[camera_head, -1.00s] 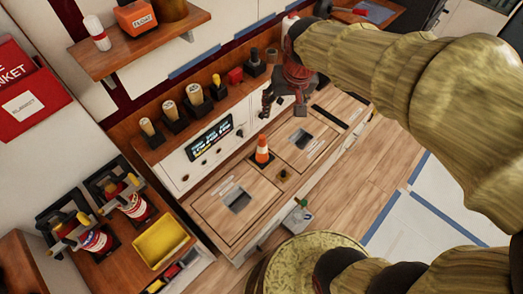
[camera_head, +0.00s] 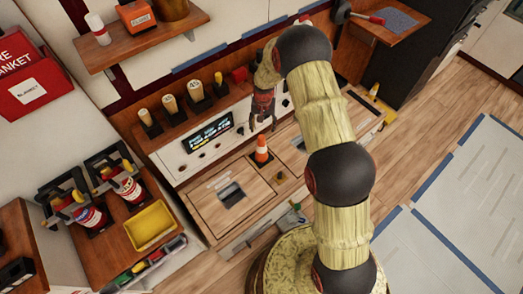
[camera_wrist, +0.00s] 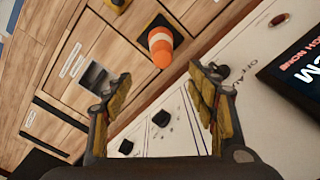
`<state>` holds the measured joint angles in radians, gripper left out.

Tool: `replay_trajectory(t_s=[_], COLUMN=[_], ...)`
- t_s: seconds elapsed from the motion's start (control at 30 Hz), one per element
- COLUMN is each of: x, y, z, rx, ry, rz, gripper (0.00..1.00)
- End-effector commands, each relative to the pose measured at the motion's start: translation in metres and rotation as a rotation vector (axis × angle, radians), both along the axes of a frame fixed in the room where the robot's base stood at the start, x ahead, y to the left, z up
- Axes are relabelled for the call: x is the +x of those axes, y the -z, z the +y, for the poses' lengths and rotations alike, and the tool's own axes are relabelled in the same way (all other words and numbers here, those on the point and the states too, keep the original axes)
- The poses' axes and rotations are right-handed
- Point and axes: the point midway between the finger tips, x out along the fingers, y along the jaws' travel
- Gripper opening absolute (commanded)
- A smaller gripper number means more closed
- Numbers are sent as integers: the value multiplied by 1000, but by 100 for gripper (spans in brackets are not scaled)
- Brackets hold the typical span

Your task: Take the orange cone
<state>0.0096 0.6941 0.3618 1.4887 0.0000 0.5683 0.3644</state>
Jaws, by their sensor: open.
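The orange cone (camera_head: 262,150) with a white band and dark square base stands upright on the wooden counter, in front of the display panel. It also shows in the wrist view (camera_wrist: 161,48), beyond and between my fingertips, apart from them. My gripper (camera_head: 262,118) hangs above and slightly behind the cone in the head view. In the wrist view my gripper (camera_wrist: 160,95) is open, with nothing between its fingers.
The panel (camera_head: 205,140) with a lit screen and black knobs lies close beside the gripper. Wooden-handled levers (camera_head: 170,103) stand on the ledge behind. A brass knob (camera_head: 279,177) sits near the cone. A yellow tray (camera_head: 150,225) is at lower left.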

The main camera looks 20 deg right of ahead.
Motion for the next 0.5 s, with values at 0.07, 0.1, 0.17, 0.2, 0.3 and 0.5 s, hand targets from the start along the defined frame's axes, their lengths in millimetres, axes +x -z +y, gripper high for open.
replay_trajectory(t_s=[0.07,0.1,0.17,0.2,0.3,0.5], x=[-1,-1,-1,-1,-2,-3], y=[25,33,42,47,56,77], z=[0,0,0,0,0,1], rx=[0,1,1,0,0,1], ry=[11,16,21,23,25,25], rz=[16,20,25,27,29,30], gripper=[58,58,58,58,58,58])
